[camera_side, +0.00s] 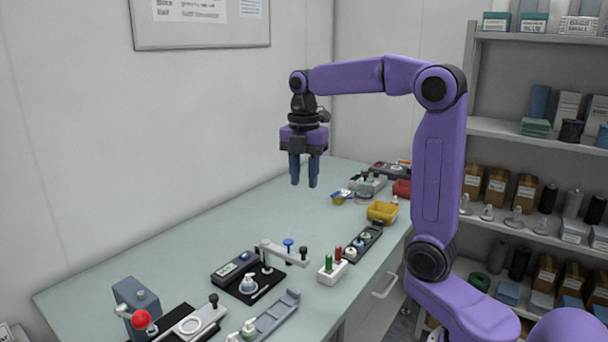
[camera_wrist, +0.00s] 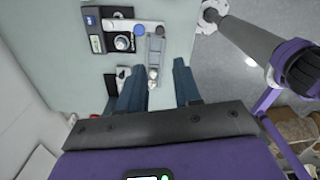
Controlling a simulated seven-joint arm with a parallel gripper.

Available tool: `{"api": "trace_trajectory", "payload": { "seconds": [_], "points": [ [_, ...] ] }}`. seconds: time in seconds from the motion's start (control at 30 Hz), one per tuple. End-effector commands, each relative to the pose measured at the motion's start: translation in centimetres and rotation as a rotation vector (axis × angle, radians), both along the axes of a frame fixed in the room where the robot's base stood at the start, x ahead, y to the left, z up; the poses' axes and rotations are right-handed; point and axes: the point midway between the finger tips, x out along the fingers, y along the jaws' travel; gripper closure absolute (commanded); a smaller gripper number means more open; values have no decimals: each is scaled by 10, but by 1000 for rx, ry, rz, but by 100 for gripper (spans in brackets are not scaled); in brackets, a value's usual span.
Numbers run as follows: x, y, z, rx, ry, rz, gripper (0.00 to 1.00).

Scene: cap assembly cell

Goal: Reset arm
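My gripper (camera_side: 304,172) hangs pointing down, high above the far half of the table (camera_side: 200,243) in the side view. Its two blue fingers are apart, with nothing between them. In the wrist view my gripper (camera_wrist: 160,85) also shows its fingers spread and empty. My purple arm is raised, bent at the elbow, with the forearm roughly level above the table.
A black-based fixture (camera_side: 248,282) with a white cap, a red-knobbed press (camera_side: 141,319), a white block with red and green pegs (camera_side: 332,269) and a yellow bin (camera_side: 382,212) stand on the table. Shelves (camera_side: 540,135) stand at right. The air around my gripper is clear.

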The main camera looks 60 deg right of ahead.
Motion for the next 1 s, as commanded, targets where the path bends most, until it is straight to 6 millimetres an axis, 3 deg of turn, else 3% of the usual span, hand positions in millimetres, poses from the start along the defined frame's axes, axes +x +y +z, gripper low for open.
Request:
{"api": "trace_trajectory", "payload": {
  "seconds": [0.37, 0.53, 0.77, 1.0],
  "points": [
    [-1, 3, -1, 0, -1, -3, 67],
    [-11, 26, -11, 1, -3, -50, 67],
    [-45, 76, -35, 4, -7, -182, 67],
    [-96, 114, -61, 10, -10, -327, 67]
  ]
}}
